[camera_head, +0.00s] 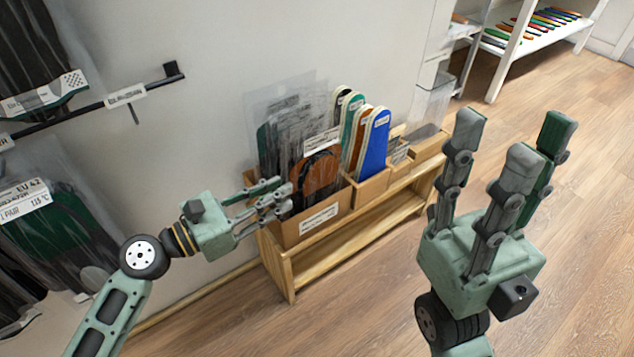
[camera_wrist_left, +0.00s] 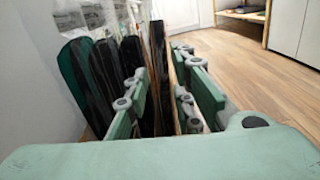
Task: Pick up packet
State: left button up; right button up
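Several clear packets with dark insoles (camera_head: 281,138) stand upright in the left compartment of a wooden box on a low wooden bench. A packet with an orange-brown insole (camera_head: 318,172) stands at the front of that compartment. My left gripper (camera_head: 278,195) is at the left end of the box, its fingers apart and reaching over the packets' edges. In the left wrist view, dark packet insoles (camera_wrist_left: 105,75) stand ahead of and between the fingers; contact cannot be told. My right gripper (camera_head: 512,135) is raised at the right, fingers spread and empty.
Blue, green and other coloured insoles (camera_head: 372,143) stand in the box's right compartment. The wooden bench (camera_head: 345,228) is against the wall. More packets hang from a rail (camera_head: 90,108) at the left. A white shelf (camera_head: 508,50) stands far back; the floor in front is clear.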

aim_at(300, 181)
pick_arm(q)
jog(key=b+x, duration=0.1)
jog(key=x, duration=0.4)
jog(key=shift+w+d+f, duration=0.1)
jog(key=shift+w+d, duration=0.05)
jog(key=shift+d, duration=0.2)
grip_shut()
